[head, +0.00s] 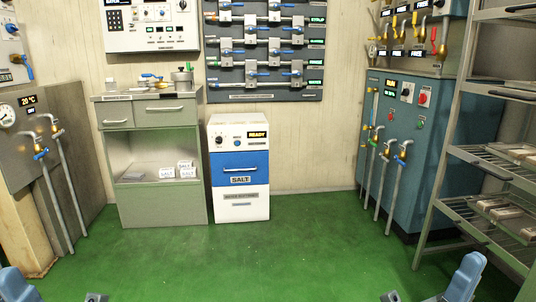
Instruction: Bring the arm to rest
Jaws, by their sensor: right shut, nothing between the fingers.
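My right gripper (391,297) shows only as a small grey piece at the bottom edge, right of the middle, beside my blue arm link. It is shut and holds nothing. My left gripper (97,297) barely shows at the bottom left edge, and its fingers are cut off by the frame. Both are low in front of me, over the green floor, apart from the furniture.
A grey-green cabinet (165,215) with salt packs on its shelf stands at the back left. Beside it is a white and blue salt unit (240,200). A teal machine (410,180) and a rack (470,220) stand right. The green floor (260,262) is clear.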

